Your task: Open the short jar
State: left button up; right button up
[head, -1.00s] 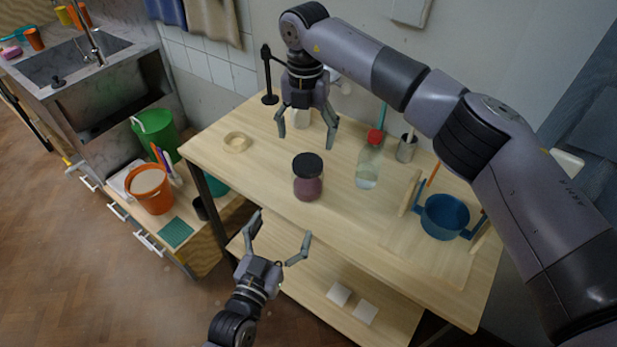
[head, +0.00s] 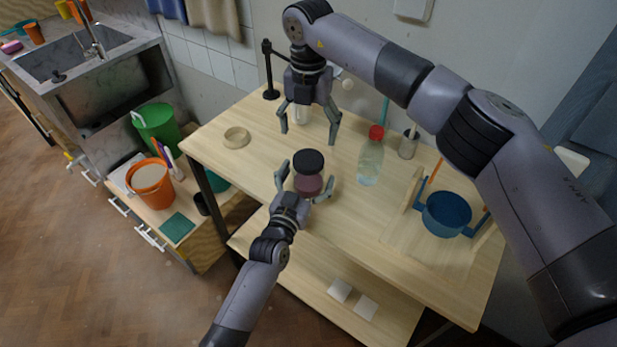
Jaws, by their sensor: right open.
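The short jar (head: 308,184), with purple-brown contents and a black lid (head: 309,162), stands upright on the wooden table. The lid is on it. My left gripper (head: 306,174) comes from the front edge with its fingers on either side of the jar body. The fingers look open, with small gaps to the jar; its lower part is partly hidden by the gripper. My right gripper (head: 308,136) points down behind the jar, open and empty, above and beyond the lid.
A clear bottle with a red cap (head: 370,162) stands right of the jar, with a metal cup (head: 408,145) behind it. A blue pot (head: 446,213) is at the right. A wooden ring (head: 237,137) lies at the left. A black stand (head: 268,70) is at the back.

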aim_at(308, 159)
pick_arm(q)
jog(key=shift+s, duration=0.1)
jog(key=shift+c, duration=0.3)
pick_arm(e)
jog(key=shift+s, duration=0.15)
pick_arm(q)
jog(key=c, duration=2)
grip_shut()
pick_arm(e)
jog(key=m, duration=0.4)
jog(key=shift+m, duration=0.4)
jog(key=m, duration=1.2)
jog(key=shift+m, duration=0.4)
jog(key=shift+f+m, duration=0.3)
jog(key=shift+f, duration=3.65)
jog(key=shift+c, duration=0.4)
